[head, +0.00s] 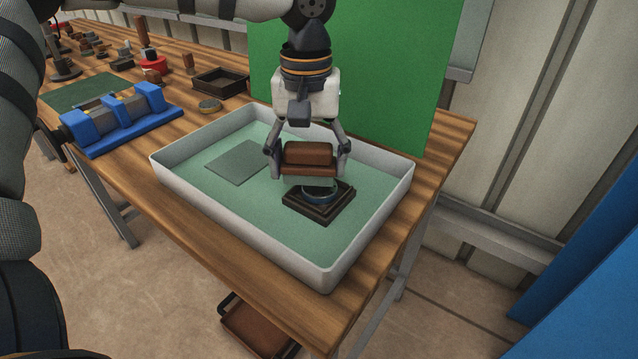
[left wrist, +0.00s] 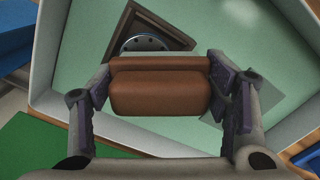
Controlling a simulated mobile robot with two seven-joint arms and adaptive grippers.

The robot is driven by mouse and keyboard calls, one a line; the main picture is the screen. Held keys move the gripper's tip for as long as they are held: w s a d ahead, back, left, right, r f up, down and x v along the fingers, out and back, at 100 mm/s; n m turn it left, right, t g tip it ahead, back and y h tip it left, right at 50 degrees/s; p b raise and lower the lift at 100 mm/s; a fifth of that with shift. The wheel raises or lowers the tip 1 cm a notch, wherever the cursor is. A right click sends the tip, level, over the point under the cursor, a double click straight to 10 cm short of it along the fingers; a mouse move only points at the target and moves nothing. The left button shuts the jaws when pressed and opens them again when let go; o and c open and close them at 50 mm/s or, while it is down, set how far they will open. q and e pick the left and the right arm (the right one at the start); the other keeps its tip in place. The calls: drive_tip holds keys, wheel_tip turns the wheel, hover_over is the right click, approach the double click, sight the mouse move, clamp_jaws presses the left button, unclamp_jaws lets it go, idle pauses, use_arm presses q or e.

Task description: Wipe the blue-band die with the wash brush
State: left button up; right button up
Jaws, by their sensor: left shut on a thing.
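My left gripper (head: 307,157) is shut on the wash brush (head: 307,153), a brown wooden block with a rounded top. In the left wrist view the brush (left wrist: 160,92) sits between the two fingers (left wrist: 160,95). The blue-band die (head: 318,205) stands in the white tray, a dark stepped square base with a round blue-banded part on top. The brush is over the die's back edge and hides part of its top; I cannot tell whether they touch. In the left wrist view the die (left wrist: 150,35) shows beyond the brush. My right gripper is not in view.
The white tray (head: 215,219) has raised walls, a green floor and a flat grey-green plate (head: 238,162). A blue vise (head: 124,117) stands to its left, with a round tin (head: 210,106) and dark box (head: 220,80) behind. A green panel (head: 350,70) rises behind.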

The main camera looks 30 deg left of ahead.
sight(307, 145)
use_arm(q)
drive_tip(key=shift+r, duration=2)
